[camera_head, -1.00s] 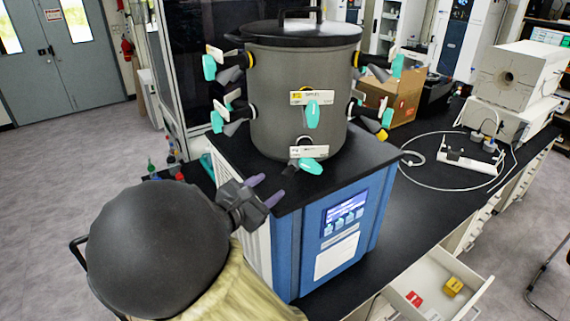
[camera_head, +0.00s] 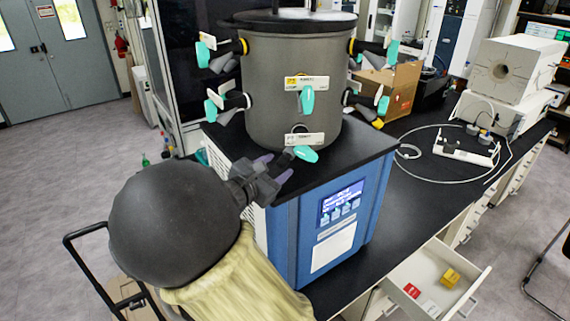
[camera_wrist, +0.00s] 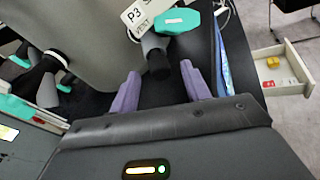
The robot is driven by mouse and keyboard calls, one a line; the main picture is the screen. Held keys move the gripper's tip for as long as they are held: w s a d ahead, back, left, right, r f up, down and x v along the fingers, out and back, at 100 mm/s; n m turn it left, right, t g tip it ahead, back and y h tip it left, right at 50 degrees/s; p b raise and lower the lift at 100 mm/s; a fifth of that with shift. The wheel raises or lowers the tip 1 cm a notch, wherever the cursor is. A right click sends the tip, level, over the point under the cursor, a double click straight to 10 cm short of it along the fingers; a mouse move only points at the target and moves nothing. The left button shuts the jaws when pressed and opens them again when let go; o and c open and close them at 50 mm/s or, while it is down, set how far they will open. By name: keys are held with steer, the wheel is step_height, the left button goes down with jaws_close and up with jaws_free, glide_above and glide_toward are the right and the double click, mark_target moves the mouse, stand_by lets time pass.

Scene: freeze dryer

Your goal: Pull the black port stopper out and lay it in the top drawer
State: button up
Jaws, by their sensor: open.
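The black port stopper (camera_wrist: 158,66) sits at the end of the grey port under the teal-handled valve at the lower front of the grey drum; in the head view it is a small dark shape (camera_head: 287,157). My gripper (camera_head: 274,168) is open beside that port. In the wrist view its two purple fingers (camera_wrist: 160,82) stand left and right of the stopper, just short of it, with nothing held. The top drawer (camera_head: 384,307) is pulled open at the lower right and also shows in the wrist view (camera_wrist: 292,90).
The grey drum (camera_head: 285,90) carries several more teal-handled valves around its side. It stands on the blue freeze dryer (camera_head: 292,252) on a black bench (camera_head: 400,215). The drawer holds a yellow box (camera_head: 450,278) and red and white items, with bare floor around them.

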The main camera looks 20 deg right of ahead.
steer(key=shift+x, duration=1)
steer(key=shift+w, duration=0.15)
steer(key=shift+a+b, duration=0.2)
steer(key=shift+b, duration=0.1)
steer(key=shift+s+d, duration=0.1)
steer(key=shift+s, duration=0.1)
steer(key=shift+d, duration=0.1)
steer(key=shift+s, duration=0.1)
